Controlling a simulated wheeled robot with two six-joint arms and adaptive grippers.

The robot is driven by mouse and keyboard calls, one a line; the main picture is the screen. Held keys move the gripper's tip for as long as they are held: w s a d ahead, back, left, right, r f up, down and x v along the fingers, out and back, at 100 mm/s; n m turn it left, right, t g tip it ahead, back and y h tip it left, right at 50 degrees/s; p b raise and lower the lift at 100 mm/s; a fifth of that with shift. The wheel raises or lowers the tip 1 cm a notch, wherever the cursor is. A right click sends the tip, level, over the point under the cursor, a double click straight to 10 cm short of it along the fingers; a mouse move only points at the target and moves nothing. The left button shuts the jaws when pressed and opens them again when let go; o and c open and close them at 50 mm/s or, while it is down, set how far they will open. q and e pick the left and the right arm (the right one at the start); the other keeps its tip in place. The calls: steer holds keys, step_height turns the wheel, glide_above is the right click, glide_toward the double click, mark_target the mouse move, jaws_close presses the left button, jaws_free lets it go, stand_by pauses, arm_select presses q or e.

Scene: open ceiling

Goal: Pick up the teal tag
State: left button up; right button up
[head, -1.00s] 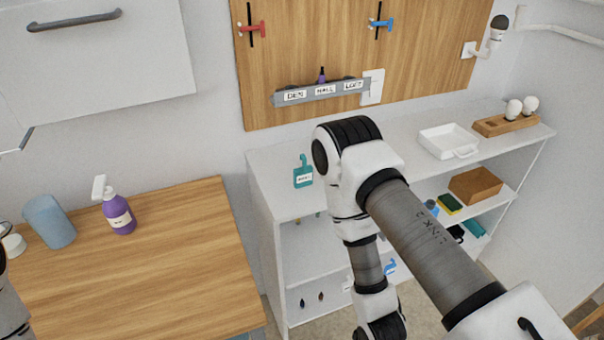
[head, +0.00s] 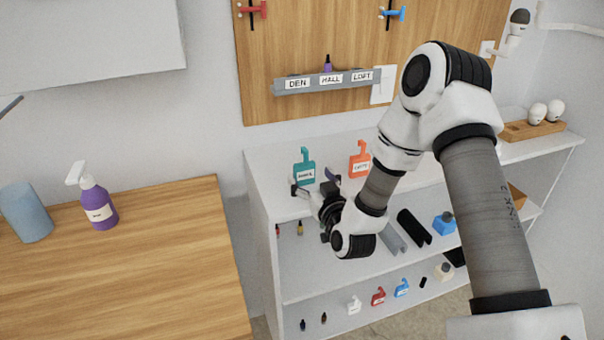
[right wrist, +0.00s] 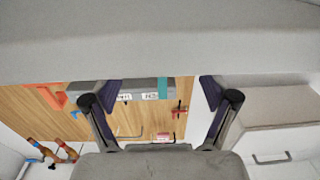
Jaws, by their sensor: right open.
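The teal tag (head: 305,173) stands upright on the white shelf unit's top, near its left end, with a hook on top and a white label. In the right wrist view, part of a teal shape (right wrist: 162,88) shows between the fingers. My right gripper (head: 315,181) is open, its fingers close to the tag's front; I cannot tell whether they touch it. The right wrist view also shows both fingers (right wrist: 160,98) spread wide apart. My left gripper is not in view.
An orange tag (head: 359,160) stands right of the teal one, close to my right gripper. Behind is a wooden board with a grey labelled rail (head: 300,89). Small items fill the lower shelves. A wooden table (head: 130,270) with a purple spray bottle (head: 98,204) is left.

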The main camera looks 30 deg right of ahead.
mark_target(306, 172)
steer(key=x, duration=0.4)
steer(key=shift+f+p, duration=0.3)
steer(key=shift+f, duration=0.05)
steer(key=shift+w+f, duration=0.15)
steer(key=shift+w, duration=0.1)
steer(key=shift+s, duration=0.3)
steer(key=c, duration=0.4)
steer(key=shift+r, duration=0.25)
steer(key=c, duration=0.5)
steer(key=shift+f, duration=0.1)
steer(key=c, duration=0.3)
steer(key=shift+c, duration=0.2)
